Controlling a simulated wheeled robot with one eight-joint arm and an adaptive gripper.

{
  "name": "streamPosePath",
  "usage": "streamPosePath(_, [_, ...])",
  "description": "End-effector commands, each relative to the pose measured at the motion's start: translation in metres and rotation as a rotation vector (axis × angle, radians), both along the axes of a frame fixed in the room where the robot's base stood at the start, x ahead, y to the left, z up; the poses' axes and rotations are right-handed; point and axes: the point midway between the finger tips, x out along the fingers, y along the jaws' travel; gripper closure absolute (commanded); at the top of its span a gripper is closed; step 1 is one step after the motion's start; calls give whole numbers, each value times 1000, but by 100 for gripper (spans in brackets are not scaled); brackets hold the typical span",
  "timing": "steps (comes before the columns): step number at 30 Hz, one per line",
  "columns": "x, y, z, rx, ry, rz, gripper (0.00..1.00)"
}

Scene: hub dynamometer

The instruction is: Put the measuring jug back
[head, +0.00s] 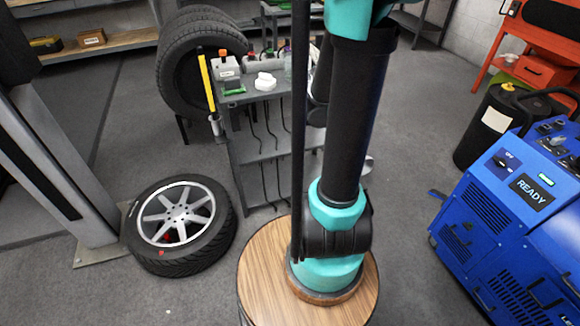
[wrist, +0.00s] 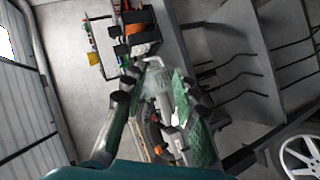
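A clear, pale shape, which looks like the measuring jug (wrist: 152,84), shows between the fingertips of my gripper (wrist: 160,78) in the wrist view. The two fingers with green pads stand apart on either side of it; I cannot tell whether they touch it. In the head view my arm hides the gripper. A pale greenish see-through item (head: 288,62) shows partly behind a dark pole at the right of the grey cart's top (head: 238,97); I cannot tell what it is.
The cart top also holds a grey box (head: 226,70) and white round item (head: 265,81). A wheel (head: 180,222) lies on the floor at left. A tyre (head: 190,60) stands behind the cart. A blue machine (head: 500,220) and dark drum (head: 490,125) stand at right.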

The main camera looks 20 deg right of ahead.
Motion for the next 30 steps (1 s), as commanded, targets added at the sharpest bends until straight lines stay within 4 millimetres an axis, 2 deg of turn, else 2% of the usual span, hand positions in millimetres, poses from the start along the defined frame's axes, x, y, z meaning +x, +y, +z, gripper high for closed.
streamPosePath(1, [-23,18,-13,116,22,-34,71])
streamPosePath(3, [-55,43,-35,291,65,-99,71])
streamPosePath(9, [-156,119,-96,720,236,-283,71])
streamPosePath(12, [-198,151,-116,862,325,-361,71])
streamPosePath(15, [-228,171,-128,949,392,-416,71])
streamPosePath(20, [-247,184,-135,1000,438,-454,71])
streamPosePath(30, [-247,184,-135,1001,438,-455,71])
